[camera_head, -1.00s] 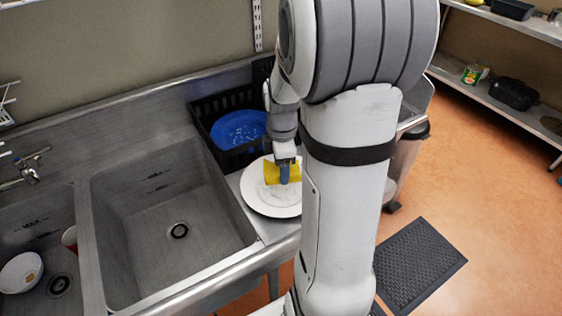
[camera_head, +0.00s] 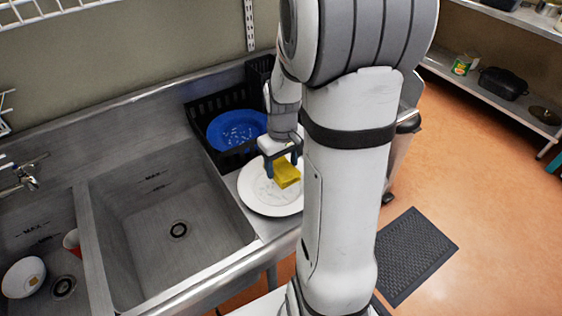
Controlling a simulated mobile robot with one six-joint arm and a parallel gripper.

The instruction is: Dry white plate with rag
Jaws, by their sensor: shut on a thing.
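The white plate (camera_head: 262,203) lies on the steel counter just right of the sink basin, with faint grey marks on its surface. The yellow rag (camera_head: 286,173) is over the back right part of the plate. My gripper (camera_head: 283,165) is shut on the rag and points down at the plate. I cannot tell whether the rag touches the plate. My arm hides the counter to the right of the plate.
A black crate (camera_head: 190,113) with a blue plate (camera_head: 237,130) stands behind the white plate. The empty sink basin (camera_head: 165,200) is to the left. A white bowl (camera_head: 23,277) and a red cup (camera_head: 72,241) are in the far-left basin.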

